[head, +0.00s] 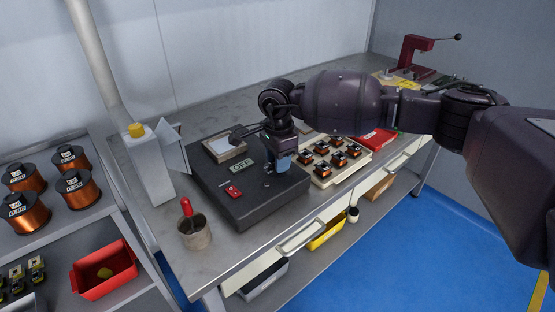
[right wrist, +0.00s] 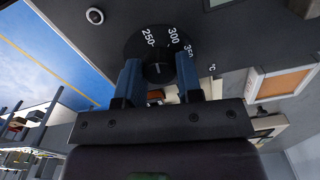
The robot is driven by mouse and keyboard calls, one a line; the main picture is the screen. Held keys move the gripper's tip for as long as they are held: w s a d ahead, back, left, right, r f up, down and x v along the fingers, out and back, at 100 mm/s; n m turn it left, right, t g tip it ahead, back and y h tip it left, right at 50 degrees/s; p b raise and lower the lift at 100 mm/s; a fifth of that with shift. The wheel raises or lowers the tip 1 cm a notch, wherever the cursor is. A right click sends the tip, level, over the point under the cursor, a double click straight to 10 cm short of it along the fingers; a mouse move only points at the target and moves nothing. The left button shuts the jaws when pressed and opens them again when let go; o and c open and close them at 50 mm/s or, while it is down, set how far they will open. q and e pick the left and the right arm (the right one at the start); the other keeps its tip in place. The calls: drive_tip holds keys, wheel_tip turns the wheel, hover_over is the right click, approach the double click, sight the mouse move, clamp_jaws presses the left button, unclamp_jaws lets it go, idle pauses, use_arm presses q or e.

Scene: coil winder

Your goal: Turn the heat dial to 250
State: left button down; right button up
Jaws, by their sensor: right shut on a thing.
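The heat dial (right wrist: 158,42) is a black disc with white numbers 250, 300 and 350 and a °C mark beside it. A black knob (right wrist: 157,70) stands at its middle; where its pointer aims I cannot tell for sure. My right gripper (right wrist: 157,84) has its blue fingers on both sides of the knob, shut on it. In the head view, my right gripper (head: 281,165) reaches down onto the dark control box (head: 255,207) and hides most of the dial. My left gripper is not in view.
The box has a display (head: 241,166) reading OFF and a red switch (head: 233,191). A cup with a red-handled tool (head: 194,235) stands left of the box. A tray of small coils (head: 322,183) is on its right. A white bottle (head: 147,165) stands behind left.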

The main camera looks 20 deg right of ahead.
drive_tip(key=shift+n, duration=1)
drive_tip(key=o, duration=0.9)
drive_tip(key=shift+r, duration=0.1)
